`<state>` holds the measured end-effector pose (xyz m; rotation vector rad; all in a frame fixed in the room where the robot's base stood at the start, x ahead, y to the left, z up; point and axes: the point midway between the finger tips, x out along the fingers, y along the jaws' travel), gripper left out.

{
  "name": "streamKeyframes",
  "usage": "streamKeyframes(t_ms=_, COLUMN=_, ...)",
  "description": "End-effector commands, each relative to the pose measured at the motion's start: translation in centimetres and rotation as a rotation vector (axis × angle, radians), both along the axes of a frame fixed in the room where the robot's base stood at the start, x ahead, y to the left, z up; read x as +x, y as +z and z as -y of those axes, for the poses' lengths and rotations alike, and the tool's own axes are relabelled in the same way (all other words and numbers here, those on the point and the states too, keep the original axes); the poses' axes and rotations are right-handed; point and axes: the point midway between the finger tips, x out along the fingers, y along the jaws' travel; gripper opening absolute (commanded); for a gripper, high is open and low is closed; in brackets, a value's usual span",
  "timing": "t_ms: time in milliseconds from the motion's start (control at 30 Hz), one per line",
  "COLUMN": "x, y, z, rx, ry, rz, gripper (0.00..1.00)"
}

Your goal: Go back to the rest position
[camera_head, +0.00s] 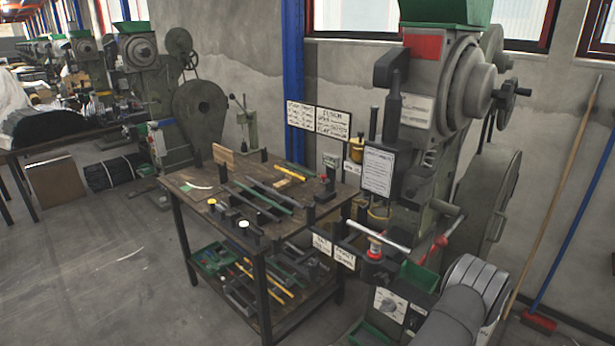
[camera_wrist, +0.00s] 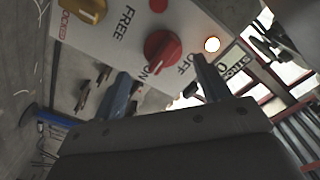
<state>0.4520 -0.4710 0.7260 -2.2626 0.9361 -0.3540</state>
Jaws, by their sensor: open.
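My gripper (camera_wrist: 160,67) shows in the wrist view with its two fingers apart and nothing held between them. A red rotary knob (camera_wrist: 163,52), marked ON and OFF on a pale panel (camera_wrist: 95,45), appears just beyond the fingertips. I cannot tell whether the fingers touch it. A yellow knob (camera_wrist: 84,9) by the words FREE and LOCKED is at the upper left of that view. A round lamp (camera_wrist: 212,44) glows beside OFF. In the head view my grey arm is at the bottom right, and my gripper cannot be made out there.
The large rivet press (camera_head: 440,95) stands close to my arm. A workbench (camera_head: 262,240) with tools stands to the left. A broom (camera_head: 540,318) leans at the right. The left floor is open.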

Motion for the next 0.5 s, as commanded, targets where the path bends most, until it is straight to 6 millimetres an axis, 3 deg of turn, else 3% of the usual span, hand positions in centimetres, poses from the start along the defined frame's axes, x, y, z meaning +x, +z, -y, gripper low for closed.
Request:
streamKeyframes(t_ms=200, x=1.4, y=0.5, z=1.6, rx=0.084, ry=-0.001, rz=0.087, gripper=0.69)
streamKeyframes(t_ms=500, x=2.0, y=0.7, z=2.2, rx=0.12, ry=-0.001, rz=0.121, gripper=0.69)
